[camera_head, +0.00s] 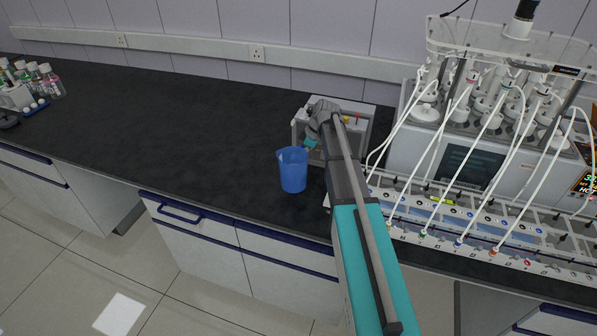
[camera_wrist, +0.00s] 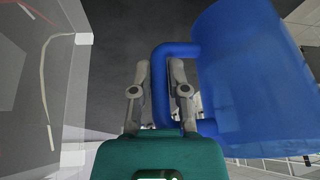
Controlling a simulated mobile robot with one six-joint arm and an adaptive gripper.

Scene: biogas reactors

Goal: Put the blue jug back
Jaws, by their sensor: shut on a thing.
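The blue jug (camera_head: 293,172) is upright over the dark bench near its front edge, in the middle of the head view. Whether its base touches the bench is unclear. My gripper (camera_head: 311,144) is at the jug's upper right side, partly hidden by my arm. In the wrist view the jug (camera_wrist: 250,80) fills the right side. My gripper (camera_wrist: 160,68) has one finger on each side of the jug's handle (camera_wrist: 160,90) and is shut on it.
A grey box-like device (camera_head: 358,117) stands close behind my gripper. The large reactor unit (camera_head: 470,150) with white tubes and its front rack (camera_head: 450,222) crowd the right. Bottles (camera_head: 50,82) stand far left. The dark bench top (camera_head: 180,120) left of the jug is clear.

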